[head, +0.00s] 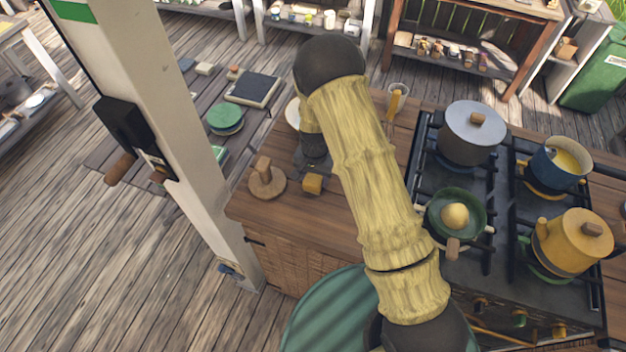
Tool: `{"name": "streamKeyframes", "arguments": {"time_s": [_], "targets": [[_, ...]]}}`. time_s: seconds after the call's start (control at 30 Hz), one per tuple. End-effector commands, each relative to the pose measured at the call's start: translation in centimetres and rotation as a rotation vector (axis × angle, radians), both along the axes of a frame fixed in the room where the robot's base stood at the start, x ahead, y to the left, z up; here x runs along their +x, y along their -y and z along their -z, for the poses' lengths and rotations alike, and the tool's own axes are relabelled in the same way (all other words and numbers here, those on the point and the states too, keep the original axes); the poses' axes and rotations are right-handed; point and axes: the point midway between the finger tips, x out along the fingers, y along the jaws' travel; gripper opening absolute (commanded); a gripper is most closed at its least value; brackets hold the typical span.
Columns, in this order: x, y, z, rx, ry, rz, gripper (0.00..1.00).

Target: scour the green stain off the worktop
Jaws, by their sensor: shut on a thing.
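My gripper (312,166) is low over the left part of the wooden worktop (343,228), pointing down. It is shut on a small yellow block (313,184) that looks like a sponge. The block is at or just above the wood; I cannot tell if it touches. I see no green stain on the bare worktop; my arm and gripper hide part of the surface.
A round wooden piece with an upright handle (267,180) stands just left of the block. A cup with a wooden utensil (397,98) and a pale plate (292,113) are behind. The stove (490,250) on the right bears several pots. A white post (170,130) rises at left.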

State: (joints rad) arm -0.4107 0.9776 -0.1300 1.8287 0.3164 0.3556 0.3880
Motion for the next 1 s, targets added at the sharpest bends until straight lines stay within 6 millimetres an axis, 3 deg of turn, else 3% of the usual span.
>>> {"name": "streamKeyframes", "arguments": {"time_s": [1.0], "targets": [[-2.2,-0.8,0.0,-0.001,-0.001,0.0,0.3]]}}
